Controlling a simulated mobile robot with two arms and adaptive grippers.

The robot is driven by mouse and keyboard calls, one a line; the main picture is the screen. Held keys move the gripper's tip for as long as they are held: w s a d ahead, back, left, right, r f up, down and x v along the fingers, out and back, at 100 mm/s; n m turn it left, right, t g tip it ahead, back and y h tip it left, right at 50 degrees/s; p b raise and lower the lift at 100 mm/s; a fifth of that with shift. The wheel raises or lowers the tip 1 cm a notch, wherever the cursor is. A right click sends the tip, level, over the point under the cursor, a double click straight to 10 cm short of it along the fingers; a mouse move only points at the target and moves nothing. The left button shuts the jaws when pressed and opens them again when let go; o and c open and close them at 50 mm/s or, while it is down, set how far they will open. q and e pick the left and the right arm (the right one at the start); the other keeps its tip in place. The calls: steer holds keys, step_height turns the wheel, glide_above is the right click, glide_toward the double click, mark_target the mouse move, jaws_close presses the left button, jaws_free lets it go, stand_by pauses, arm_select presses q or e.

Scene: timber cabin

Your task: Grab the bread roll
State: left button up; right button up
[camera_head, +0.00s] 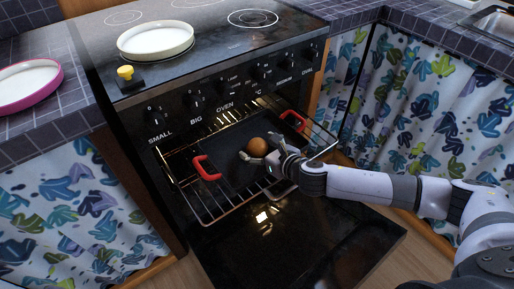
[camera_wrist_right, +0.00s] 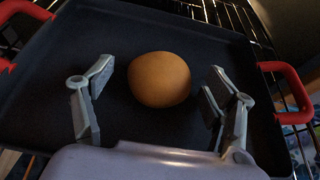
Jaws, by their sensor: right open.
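The bread roll (camera_head: 257,145) is a small round brown roll on a dark baking tray (camera_head: 229,174) with red handles. The tray sits on the wire rack of the open oven. My right gripper (camera_head: 263,157) is at the roll, its fingers spread. In the right wrist view the roll (camera_wrist_right: 159,79) lies between and slightly beyond the two open fingers (camera_wrist_right: 158,95), with a gap on either side. The tray (camera_wrist_right: 45,95) also shows there beneath the roll. My left gripper is not in view.
The oven door (camera_head: 300,245) hangs open below the rack (camera_head: 214,208). Red handles (camera_head: 207,168) stick up at the tray's sides. Control knobs (camera_head: 196,101) line the panel above. A white dish (camera_head: 155,39) stands on the stove top, and a pink-rimmed plate (camera_head: 28,84) on the left counter.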

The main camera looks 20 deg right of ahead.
steer(key=shift+c, duration=0.3)
steer(key=shift+s, duration=0.1)
steer(key=c, duration=1.2)
steer(key=shift+r, duration=0.1)
